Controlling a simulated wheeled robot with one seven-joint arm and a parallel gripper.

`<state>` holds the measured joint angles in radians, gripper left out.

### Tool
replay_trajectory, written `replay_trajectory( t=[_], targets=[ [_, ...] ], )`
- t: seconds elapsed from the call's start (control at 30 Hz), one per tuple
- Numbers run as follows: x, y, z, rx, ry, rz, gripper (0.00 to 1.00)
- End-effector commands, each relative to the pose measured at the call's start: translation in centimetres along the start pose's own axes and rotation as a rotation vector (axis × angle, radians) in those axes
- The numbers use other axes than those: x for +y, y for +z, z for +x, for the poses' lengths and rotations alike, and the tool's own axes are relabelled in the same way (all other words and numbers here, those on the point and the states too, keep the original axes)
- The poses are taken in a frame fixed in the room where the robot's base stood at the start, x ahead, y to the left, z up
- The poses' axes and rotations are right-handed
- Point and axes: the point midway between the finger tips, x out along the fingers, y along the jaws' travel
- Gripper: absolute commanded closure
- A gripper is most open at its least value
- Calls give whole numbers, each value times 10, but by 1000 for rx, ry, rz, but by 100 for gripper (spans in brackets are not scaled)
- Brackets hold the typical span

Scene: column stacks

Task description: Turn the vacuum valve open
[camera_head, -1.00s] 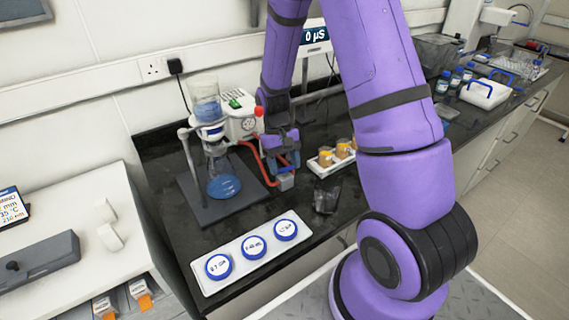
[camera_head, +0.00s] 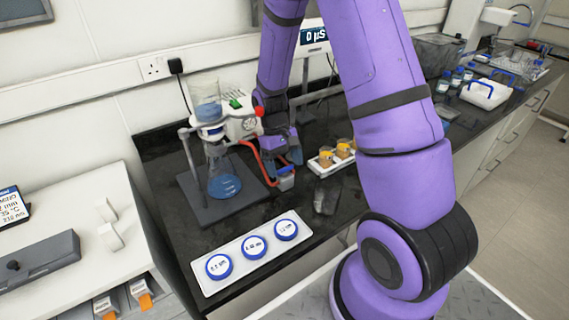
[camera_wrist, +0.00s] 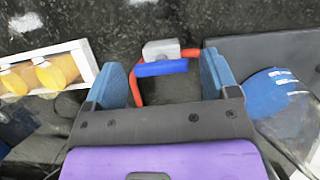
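The vacuum valve is a small grey block (camera_head: 286,183) with a blue lever, low on the dark bench at the end of a red hose (camera_head: 258,162). In the wrist view the grey block (camera_wrist: 161,50) lies just beyond the blue lever (camera_wrist: 162,68), which runs crosswise. My gripper (camera_wrist: 164,66) is open, with one blue finger on each side of the lever and a visible gap at both ends. In the head view my gripper (camera_head: 284,158) is just behind and above the valve. Height above the lever is hard to judge.
A filter flask (camera_head: 224,182) with blue liquid stands on a dark stand base left of the valve. A white pump (camera_head: 240,125) is behind it. A white rack (camera_head: 326,168) of amber jars is close on the right. A tray (camera_head: 208,292) with blue-rimmed discs lies in front.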

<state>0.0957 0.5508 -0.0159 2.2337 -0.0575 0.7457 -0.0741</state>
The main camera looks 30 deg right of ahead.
Motion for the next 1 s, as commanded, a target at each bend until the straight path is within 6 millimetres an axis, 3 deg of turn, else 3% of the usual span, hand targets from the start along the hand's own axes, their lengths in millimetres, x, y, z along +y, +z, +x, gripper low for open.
replay_trajectory(
  t=[0.27, 0.43, 0.8, 1.0],
  targets=[
    [0, 0, 0, -1, -1, 1, 15],
    [0, 0, -11, 0, -1, 1, 15],
    [0, -1, -77, 4, 0, 1, 15],
    [0, 0, -101, 2, 0, 1, 15]
  ],
)
